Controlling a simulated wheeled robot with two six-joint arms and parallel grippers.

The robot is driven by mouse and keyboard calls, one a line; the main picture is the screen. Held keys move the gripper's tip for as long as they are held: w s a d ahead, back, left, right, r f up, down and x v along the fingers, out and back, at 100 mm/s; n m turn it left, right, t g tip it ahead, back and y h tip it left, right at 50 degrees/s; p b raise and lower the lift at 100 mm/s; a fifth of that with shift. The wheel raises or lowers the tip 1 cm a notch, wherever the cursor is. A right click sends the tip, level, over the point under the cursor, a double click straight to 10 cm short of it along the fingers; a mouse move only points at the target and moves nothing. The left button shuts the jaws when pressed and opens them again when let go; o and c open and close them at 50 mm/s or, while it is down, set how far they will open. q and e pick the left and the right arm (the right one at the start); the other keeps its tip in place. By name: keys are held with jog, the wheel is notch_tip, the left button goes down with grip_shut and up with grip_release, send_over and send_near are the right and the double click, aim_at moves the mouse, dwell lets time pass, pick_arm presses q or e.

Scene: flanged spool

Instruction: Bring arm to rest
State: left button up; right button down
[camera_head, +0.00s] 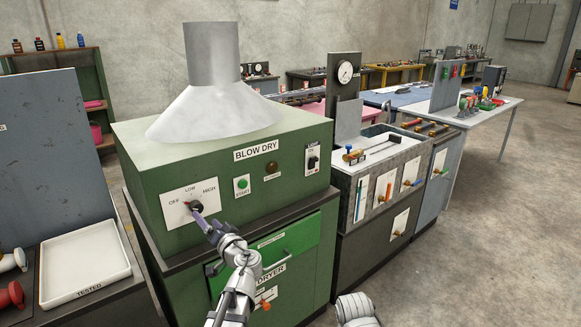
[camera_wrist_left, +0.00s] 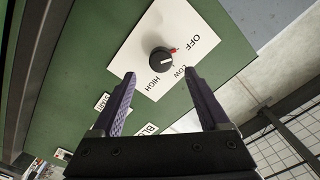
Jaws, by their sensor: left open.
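My left gripper (camera_head: 203,217) is in front of the green BLOW DRY machine (camera_head: 150,170), close to its black dial knob (camera_head: 195,207). In the left wrist view the two fingers (camera_wrist_left: 159,74) are apart with nothing between them. The knob (camera_wrist_left: 161,60) lies just beyond the fingertips, on a white plate (camera_wrist_left: 150,25) marked OFF, LOW and HIGH. Its red mark points toward OFF. I see no contact, though the exact gap is hard to tell. Part of my right arm (camera_head: 356,309) shows at the bottom; its gripper is out of view.
A white TESTED tray (camera_head: 85,290) stands empty at left, beside a red spool (camera_head: 10,296) and a cream spool (camera_head: 12,259). A green START button (camera_head: 242,184) and a drawer (camera_head: 280,245) are on the machine. Open floor (camera_head: 470,250) lies at right.

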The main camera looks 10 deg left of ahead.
pick_arm(q)
jog(key=s+d+f+m+g+h+p, duration=0.1)
jog(key=s+d+f+g+h+p, duration=0.1)
jog(key=s+d+f+g+h, duration=0.2)
jog(key=s+d+f+m+g+h+p, duration=0.2)
jog(key=s+d+f+g+h+p, duration=0.1)
jog(key=s+d, duration=0.8)
jog(key=s+d+f+m+g+h+p, duration=0.2)
jog(key=s+d+f+g+h, duration=0.2)
jog(key=d, duration=1.2)
jog(key=s+f+h, duration=0.1)
jog(key=s+f, duration=0.1)
jog(key=s, duration=0.1)
jog(key=shift+s+f+g+h+p, duration=0.25)
jog(key=shift+f+g+h+p, duration=0.05)
jog(key=shift+f+g+p, duration=0.1)
jog(key=shift+d, duration=0.1)
